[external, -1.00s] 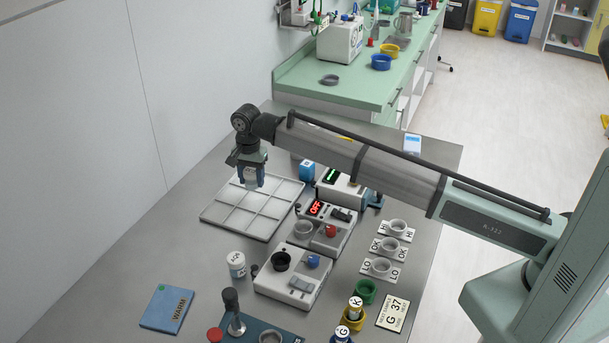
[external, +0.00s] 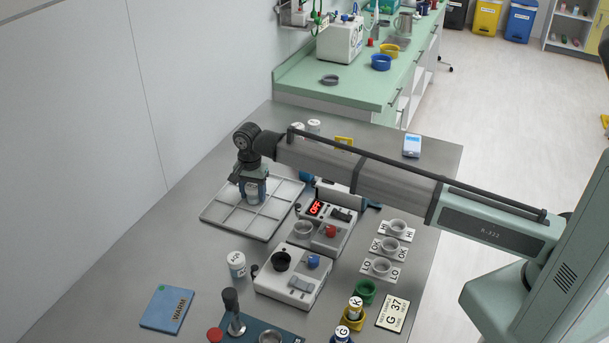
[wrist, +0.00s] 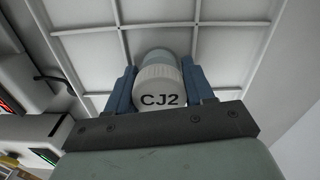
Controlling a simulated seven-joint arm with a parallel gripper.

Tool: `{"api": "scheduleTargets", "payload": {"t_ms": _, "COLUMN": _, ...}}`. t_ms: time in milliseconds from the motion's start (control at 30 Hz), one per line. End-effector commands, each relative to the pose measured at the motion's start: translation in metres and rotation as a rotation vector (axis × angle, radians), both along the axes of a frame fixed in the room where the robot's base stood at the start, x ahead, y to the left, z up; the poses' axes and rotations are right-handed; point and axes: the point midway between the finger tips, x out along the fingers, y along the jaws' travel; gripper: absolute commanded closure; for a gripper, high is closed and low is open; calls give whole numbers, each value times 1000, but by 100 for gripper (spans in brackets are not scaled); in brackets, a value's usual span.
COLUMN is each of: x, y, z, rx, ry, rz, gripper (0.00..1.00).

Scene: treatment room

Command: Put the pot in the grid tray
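A white-lidded pot marked CJ2 (wrist: 160,92) is between the two blue fingers of my gripper (wrist: 159,85), which look closed against its sides. In the external view my gripper (external: 253,190) points down over the grid tray, with the pot (external: 252,197) low between the fingers. The pale grid tray (external: 220,216) lies flat on the grey table, divided by thin ribs into several compartments; in the wrist view its ribs and floor (wrist: 88,52) show beyond the pot. I cannot tell whether the pot's base touches the tray floor. The tray compartments in view look empty.
Devices stand right of the tray, one with a red display (external: 316,208), another with a black cup (external: 281,262). A white pot (external: 236,264) stands in front of the tray. A blue WARM pad (external: 168,309) lies front left. Two white-lidded pots (external: 314,127) stand behind my arm.

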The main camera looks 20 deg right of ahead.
Motion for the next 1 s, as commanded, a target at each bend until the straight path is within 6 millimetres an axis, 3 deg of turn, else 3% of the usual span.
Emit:
{"api": "scheduleTargets", "payload": {"t_ms": 233, "x": 0, "y": 0, "z": 0, "rx": 0, "ry": 0, "rz": 0, "gripper": 25}}
{"api": "scheduleTargets", "payload": {"t_ms": 567, "x": 0, "y": 0, "z": 5, "rx": 1, "ry": -1, "rz": 0, "gripper": 25}}
{"api": "scheduleTargets", "payload": {"t_ms": 767, "x": 0, "y": 1, "z": 32, "rx": 2, "ry": -1, "rz": 0, "gripper": 25}}
{"api": "scheduleTargets", "payload": {"t_ms": 1000, "x": 1, "y": 1, "z": 78, "rx": 2, "ry": -2, "rz": 0, "gripper": 25}}
